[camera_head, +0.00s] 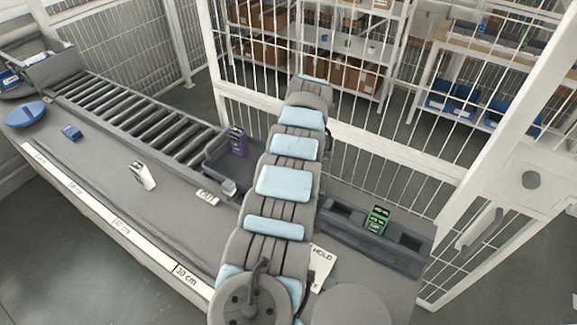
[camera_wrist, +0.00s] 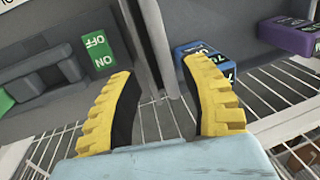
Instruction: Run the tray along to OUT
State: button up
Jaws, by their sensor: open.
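The dark grey tray (camera_head: 214,170) stands at the right end of the roller conveyor, partly hidden by my arm in the head view. A purple block (camera_head: 238,142) stands in it; a purple block also shows at the top right of the wrist view (camera_wrist: 290,38). A white OUT label (camera_head: 207,197) lies on the table just in front of the tray. My gripper (camera_wrist: 160,85) is open in the wrist view, with no object held between its yellow fingers. A blue block (camera_wrist: 205,60) shows beyond the right finger. My gripper is hidden in the head view.
The roller conveyor (camera_head: 140,115) runs to the far left. A slotted rack (camera_head: 405,252) with a green block (camera_head: 376,219) is at right, near a HOLD label (camera_head: 322,258). A white-green item (camera_head: 143,175), blue block (camera_head: 71,132) and blue dish (camera_head: 25,114) stand on the table. Wire fencing is behind.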

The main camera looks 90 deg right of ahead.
notch_tip(320, 180, up, 7)
jog(key=s, duration=0.1)
jog(key=shift+a+f, duration=0.2)
jog(key=shift+a, duration=0.15)
jog(key=shift+s, duration=0.1)
